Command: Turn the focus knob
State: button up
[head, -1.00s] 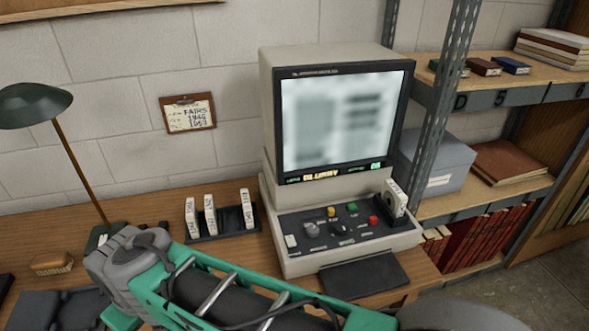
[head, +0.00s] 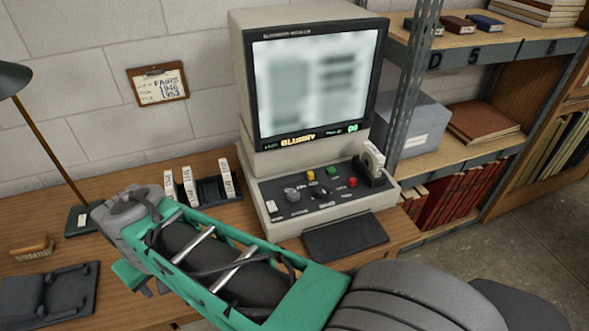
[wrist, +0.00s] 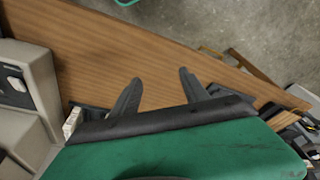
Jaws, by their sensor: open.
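The reader machine (head: 245,80) stands on the desk, its screen (head: 315,85) showing a blurred page and the word "BLURRY". On its sloping control panel (head: 345,205) are a grey knob (head: 292,195) at the left and a dark knob (head: 322,192) near the middle. The labels are too small to tell which one is the focus knob. My gripper (wrist: 159,75) shows in the wrist view, its two dark fingers apart and nothing between them. It is over the wooden desk, apart from the panel. The head view does not show the fingers clearly; my arm crosses the front.
Yellow, green and red buttons (head: 351,182) sit by the knobs. A boxed reel (head: 372,160) stands at the panel's right. A rack of white boxes (head: 208,187) is left of the machine. A desk lamp (head: 14,78) and brush (head: 32,248) are further left; shelving (head: 410,90) is right.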

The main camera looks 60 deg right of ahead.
jog(key=s+d+f+m+g, duration=0.1)
jog(key=s+d+f+m, duration=0.1)
jog(key=d+f, duration=0.25)
jog(key=m+g+h, duration=0.2)
jog(key=m+g, duration=0.2)
jog(key=m, duration=1)
send_near(293, 194)
jog(key=a+f, duration=0.1)
jog(key=w+a+f, duration=0.1)
jog(key=f, duration=0.1)
jog(key=a+f+b, duration=0.1)
jog(key=a+f, duration=0.1)
jog(key=shift+w, duration=0.3)
jog(key=s+d+r+m+h, duration=0.1)
jog(key=s+d+r+m, duration=0.2)
jog(key=m, duration=0.4)
jog(key=x, duration=0.4)
jog(key=w+x, duration=0.1)
jog(key=x, duration=0.1)
jog(key=shift+d+f, duration=0.2)
jog(key=shift+d, duration=0.15)
jog(key=shift+c, duration=0.5)
